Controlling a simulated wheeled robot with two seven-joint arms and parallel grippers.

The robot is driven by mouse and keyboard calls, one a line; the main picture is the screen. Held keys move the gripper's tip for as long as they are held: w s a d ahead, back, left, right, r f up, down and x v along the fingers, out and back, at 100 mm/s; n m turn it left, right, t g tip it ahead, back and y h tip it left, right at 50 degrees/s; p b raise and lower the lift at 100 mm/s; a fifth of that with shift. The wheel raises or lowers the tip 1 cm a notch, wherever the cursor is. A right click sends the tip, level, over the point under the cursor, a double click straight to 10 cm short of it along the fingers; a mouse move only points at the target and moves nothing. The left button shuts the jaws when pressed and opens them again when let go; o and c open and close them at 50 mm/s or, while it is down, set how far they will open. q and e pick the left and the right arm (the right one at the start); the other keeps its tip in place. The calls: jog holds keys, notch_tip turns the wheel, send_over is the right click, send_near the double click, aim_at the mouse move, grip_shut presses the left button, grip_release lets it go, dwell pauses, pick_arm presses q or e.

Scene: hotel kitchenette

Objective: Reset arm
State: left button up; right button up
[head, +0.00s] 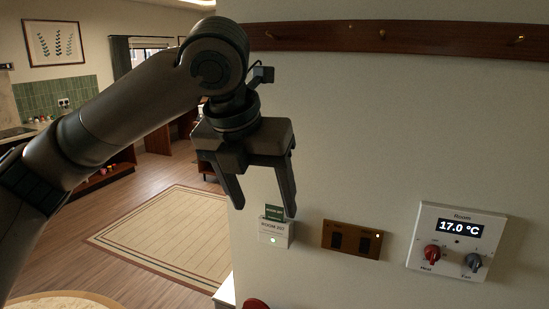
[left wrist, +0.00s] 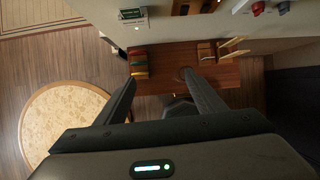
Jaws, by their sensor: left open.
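My left arm comes in from the left in the head view, raised in front of the wall. My left gripper (head: 264,203) points downward with its two fingers spread apart and nothing between them. In the left wrist view the same gripper (left wrist: 158,82) shows its two fingers wide apart above a wooden surface. It hangs just to the left of and above the room card holder (head: 274,231) on the wall. My right gripper is not in either view.
The wall holds a brown switch plate (head: 352,241) and a thermostat panel (head: 458,241) reading 17.0 °C, with a red and a grey knob. A wooden hook rail (head: 400,37) runs above. A wooden table (left wrist: 168,68) lies below. A rug (head: 165,235) covers open floor at left.

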pick_arm(q)
notch_tip(320, 180, down, 34)
jog(key=s+d+n+h, duration=0.1)
jog(key=n+h, duration=0.1)
jog(key=n, duration=0.8)
jog(key=s+f+n+h, duration=0.1)
jog(key=s+n+h, duration=0.15)
jog(key=n, duration=0.75)
jog(key=s+a+f+n+y, duration=0.3)
jog(key=s+a+f+n, duration=0.65)
jog(key=s+a, duration=0.2)
jog(key=s+a+f+n+y, duration=0.4)
jog(key=s+a+f+n, duration=0.6)
jog(key=s, duration=0.3)
notch_tip(320, 180, down, 30)
jog(key=s+m+g+b, duration=0.1)
jog(key=m+g+b, duration=0.1)
jog(key=s+a+f+g+b, duration=0.1)
jog(key=s+a+f+b, duration=0.1)
jog(key=s+f, duration=1.6)
notch_tip(320, 180, down, 3)
jog(key=shift+s+a+f, duration=0.15)
jog(key=shift+s+a, duration=0.15)
jog(key=shift+a, duration=0.25)
